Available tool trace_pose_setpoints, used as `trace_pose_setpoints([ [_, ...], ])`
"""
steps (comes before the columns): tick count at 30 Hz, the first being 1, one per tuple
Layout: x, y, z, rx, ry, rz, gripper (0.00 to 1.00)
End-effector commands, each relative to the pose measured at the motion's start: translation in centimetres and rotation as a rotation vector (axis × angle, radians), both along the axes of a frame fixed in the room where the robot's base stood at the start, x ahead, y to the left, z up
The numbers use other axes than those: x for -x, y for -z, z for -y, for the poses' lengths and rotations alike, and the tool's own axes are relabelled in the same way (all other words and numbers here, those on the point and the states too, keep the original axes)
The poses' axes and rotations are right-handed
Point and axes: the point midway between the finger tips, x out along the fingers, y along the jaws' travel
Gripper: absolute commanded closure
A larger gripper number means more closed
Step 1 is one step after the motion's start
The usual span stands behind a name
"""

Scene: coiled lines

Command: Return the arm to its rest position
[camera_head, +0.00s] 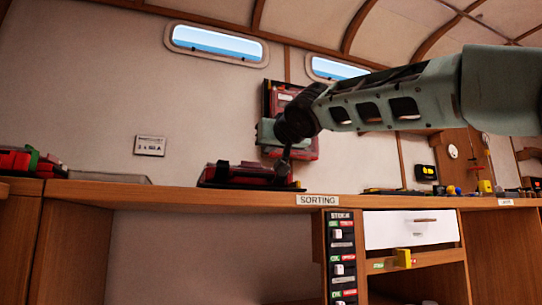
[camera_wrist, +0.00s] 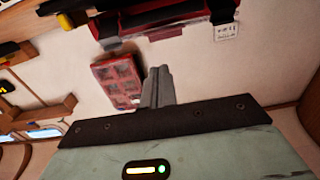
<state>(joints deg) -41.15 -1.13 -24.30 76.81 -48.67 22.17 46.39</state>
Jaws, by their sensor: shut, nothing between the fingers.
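My arm (camera_head: 400,95) reaches in from the right edge of the head view, its wrist bent down over the bench. My gripper (camera_head: 286,157) points down above the right part of a red and black case (camera_head: 250,175) on the bench. In the wrist view my gripper (camera_wrist: 158,84) shows its two grey fingers pressed together with nothing between them. The red and black case (camera_wrist: 165,18) is at the top of that view, apart from the fingers in the picture. I cannot tell the exact gap between fingertips and case.
A red wall panel (camera_head: 304,147) hangs close behind my wrist, partly hidden by it. The wooden bench (camera_head: 180,194) has a "SORTING" label on its front edge. Small items (camera_head: 470,188) lie to the right, red cases (camera_head: 28,162) to the left. A drawer (camera_head: 410,229) is below.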

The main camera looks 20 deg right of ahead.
Motion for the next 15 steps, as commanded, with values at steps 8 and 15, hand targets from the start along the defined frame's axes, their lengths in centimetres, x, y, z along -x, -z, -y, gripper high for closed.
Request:
trace_pose_setpoints([
  [8, 0.8, 0.2, 0.0, 0.0, -0.001, 0.002, 1.0],
  [15, 1.6, 7.2, -5.2, 0.057, -0.103, -0.275, 1.0],
])
